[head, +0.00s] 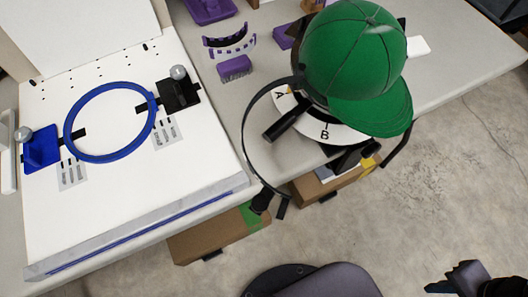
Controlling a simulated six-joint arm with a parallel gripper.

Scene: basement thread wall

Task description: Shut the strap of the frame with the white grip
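A green cap (352,60) sits on a round cap frame at the table's right part, its brim pointing down right. A white ring marked A and B (325,131) shows under the cap. A thin dark strap (246,135) stands away from the cap in a wide open loop on the left; its dark end pieces (262,202) hang past the table's front edge. A white piece (418,46), possibly the white grip, shows behind the cap on the right. A dark jointed shape in the bottom right corner seems to be my gripper (455,282), partly cut off and well apart from the frame.
A white board with a blue hoop (68,135) and two clamps fills the left. Purple parts (235,68) lie behind the strap. Cardboard boxes (215,238) stand below the table edge. The concrete floor (450,160) on the right is clear.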

